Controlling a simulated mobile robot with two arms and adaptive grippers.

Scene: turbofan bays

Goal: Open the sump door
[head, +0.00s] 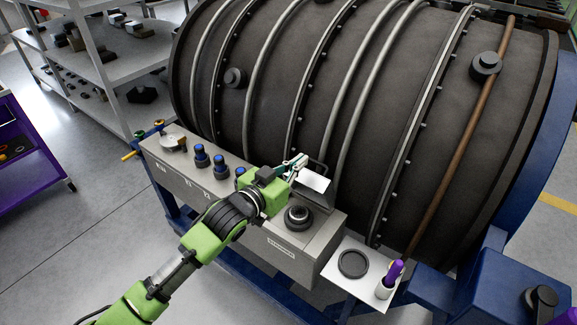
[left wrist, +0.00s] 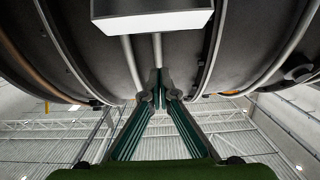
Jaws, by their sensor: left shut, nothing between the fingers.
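My left gripper (head: 298,163) is over the right half of the grey box, its fingers close together and empty. It shows in the left wrist view (left wrist: 160,84) with both fingertips meeting. A small pale plate (head: 315,181), probably the sump door, is beside the fingers above the grey box; a pale block also shows above the fingertips in the left wrist view (left wrist: 152,20). I see no clear contact between the fingers and the plate. Its hinge and how far it is open cannot be told.
The grey box (head: 295,262) carries blue-topped knobs (head: 220,166) and a round black cap (head: 298,217). The large dark engine casing (head: 280,90) rises behind it. A white tray (head: 336,286) with a black ring (head: 353,263) and a purple-handled tool (head: 394,273) is at right.

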